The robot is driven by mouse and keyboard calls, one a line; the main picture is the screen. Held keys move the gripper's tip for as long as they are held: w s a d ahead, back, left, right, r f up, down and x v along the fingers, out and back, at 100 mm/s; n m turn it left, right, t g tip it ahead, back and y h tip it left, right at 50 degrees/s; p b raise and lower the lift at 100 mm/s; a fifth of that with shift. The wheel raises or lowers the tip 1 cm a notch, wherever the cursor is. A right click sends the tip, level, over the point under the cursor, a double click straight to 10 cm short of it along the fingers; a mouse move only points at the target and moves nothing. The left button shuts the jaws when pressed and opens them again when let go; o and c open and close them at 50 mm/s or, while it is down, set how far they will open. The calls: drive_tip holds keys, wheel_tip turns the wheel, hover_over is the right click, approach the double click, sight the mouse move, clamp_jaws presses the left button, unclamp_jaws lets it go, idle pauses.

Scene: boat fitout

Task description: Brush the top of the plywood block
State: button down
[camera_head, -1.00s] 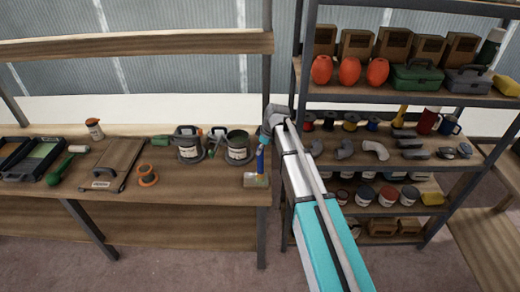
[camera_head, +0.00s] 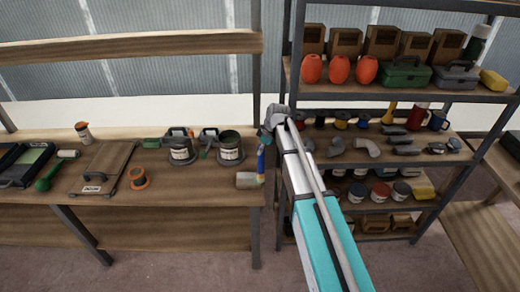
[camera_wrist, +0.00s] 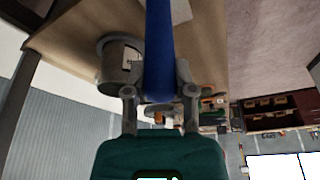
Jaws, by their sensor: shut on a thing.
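The plywood block (camera_head: 247,181) is a small pale piece lying at the right front end of the workbench. A pale piece (camera_wrist: 181,11) at the top of the wrist view may be the same block. My gripper (camera_wrist: 158,82) is shut on the blue handle (camera_wrist: 159,45) of the brush. The brush (camera_head: 261,160) hangs roughly upright at the block's right edge in the head view. Its bristles cannot be made out. Whether it touches the block cannot be told.
Two tins, a left one (camera_head: 181,150) and a right one (camera_head: 230,149), stand left of the brush. A loaded shelf rack (camera_head: 290,75) rises close to the right of the bench.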

drive_tip(key=shift+w, duration=0.15)
drive_tip(key=shift+w+r, duration=0.1)
drive_tip(key=shift+w, duration=0.25)
idle(0.4)
drive_tip(key=shift+a, duration=1.95)
drive_tip(key=shift+a, duration=1.7)
drive_tip(key=shift+a, duration=0.1)
